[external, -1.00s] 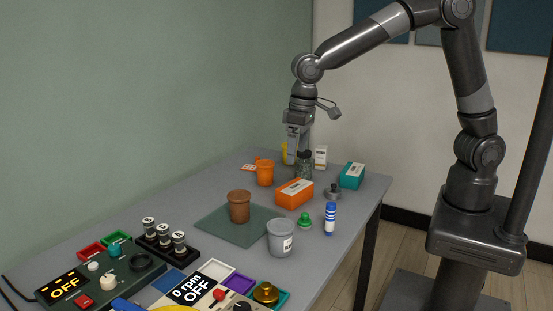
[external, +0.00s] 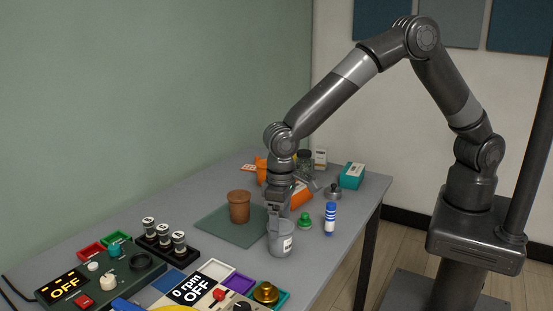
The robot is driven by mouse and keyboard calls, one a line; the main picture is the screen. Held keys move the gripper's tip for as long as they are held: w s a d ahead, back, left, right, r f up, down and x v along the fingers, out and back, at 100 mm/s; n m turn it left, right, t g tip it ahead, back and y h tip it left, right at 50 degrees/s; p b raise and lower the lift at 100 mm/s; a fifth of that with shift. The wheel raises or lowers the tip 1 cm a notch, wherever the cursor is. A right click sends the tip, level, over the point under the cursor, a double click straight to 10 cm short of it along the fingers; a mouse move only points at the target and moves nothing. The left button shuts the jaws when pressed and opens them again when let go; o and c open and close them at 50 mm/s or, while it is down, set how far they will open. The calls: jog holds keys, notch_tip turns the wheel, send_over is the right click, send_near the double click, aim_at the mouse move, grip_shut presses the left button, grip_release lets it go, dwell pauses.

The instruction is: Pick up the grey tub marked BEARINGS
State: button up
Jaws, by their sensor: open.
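The grey tub (external: 281,245) stands upright on the table, right of the green mat, with a white label on its side; the label's text is too small to read. My gripper (external: 279,224) points down at the tub's top and is open. Its fingers overlap the tub's rim in this view. I cannot tell whether they touch the tub or straddle its wall.
A brown cup (external: 239,206) stands on the green mat (external: 215,227). A green knobbed piece (external: 305,220) and a blue-and-white bottle (external: 330,218) stand to the right. An orange box (external: 302,195) is partly behind my gripper. Control panels (external: 110,278) fill the near left.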

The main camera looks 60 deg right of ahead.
aim_at(281, 225)
jog(key=f, duration=0.5)
jog(key=shift+w+d, duration=0.15)
jog(key=shift+d, duration=0.15)
jog(key=shift+r, duration=0.1)
jog(key=c, duration=1.2)
